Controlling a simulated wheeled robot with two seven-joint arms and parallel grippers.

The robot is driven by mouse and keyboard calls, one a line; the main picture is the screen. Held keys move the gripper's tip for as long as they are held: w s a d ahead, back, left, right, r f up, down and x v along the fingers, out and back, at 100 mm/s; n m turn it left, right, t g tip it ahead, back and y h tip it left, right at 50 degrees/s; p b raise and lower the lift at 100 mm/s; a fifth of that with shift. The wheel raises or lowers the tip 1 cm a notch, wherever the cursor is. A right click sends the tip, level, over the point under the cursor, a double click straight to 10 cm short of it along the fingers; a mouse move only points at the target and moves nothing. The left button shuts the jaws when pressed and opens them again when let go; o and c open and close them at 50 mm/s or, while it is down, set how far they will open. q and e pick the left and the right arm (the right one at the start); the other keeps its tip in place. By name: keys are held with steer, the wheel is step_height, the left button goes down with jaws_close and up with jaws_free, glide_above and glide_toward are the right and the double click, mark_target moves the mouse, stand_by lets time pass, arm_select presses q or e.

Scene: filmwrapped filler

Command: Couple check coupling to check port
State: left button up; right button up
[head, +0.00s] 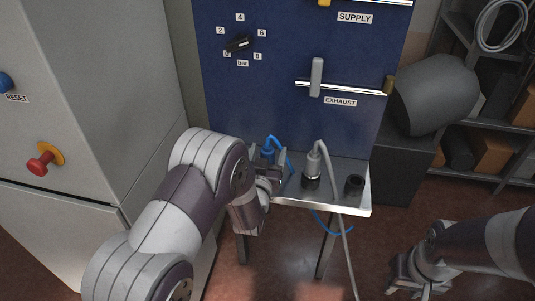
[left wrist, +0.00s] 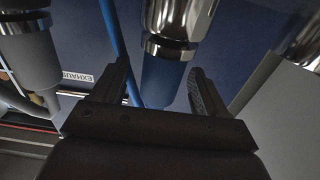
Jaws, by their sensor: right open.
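A blue coupling (head: 267,154) with a blue hose stands at the left of the metal shelf (head: 335,198). A grey coupling (head: 313,163) with a grey hose stands upright on a metal fitting beside it. A dark, open-topped port (head: 354,184) is at the shelf's right end. No label shows which is the check coupling or check port. My left gripper (head: 273,170) is at the blue coupling. In the left wrist view its fingers (left wrist: 160,88) are apart, with the blue coupling (left wrist: 165,80) between them and gaps visible. My right gripper (head: 413,284) is open and empty, low at right.
The blue panel (head: 290,120) behind the shelf carries a pressure dial (head: 237,45) and an exhaust lever (head: 316,77). A grey cabinet (head: 90,90) stands at left. A metal fitting (left wrist: 303,42) shows at the wrist view's right edge. Hoses hang below the shelf.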

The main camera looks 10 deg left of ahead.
arm_select(q)
steer(key=shift+s, duration=0.1)
steer(key=s+b, duration=0.1)
steer(key=s, duration=1.1)
steer(key=shift+s+d+b, duration=0.25)
steer(key=shift+d+b, duration=0.1)
steer(key=shift+b, duration=0.05)
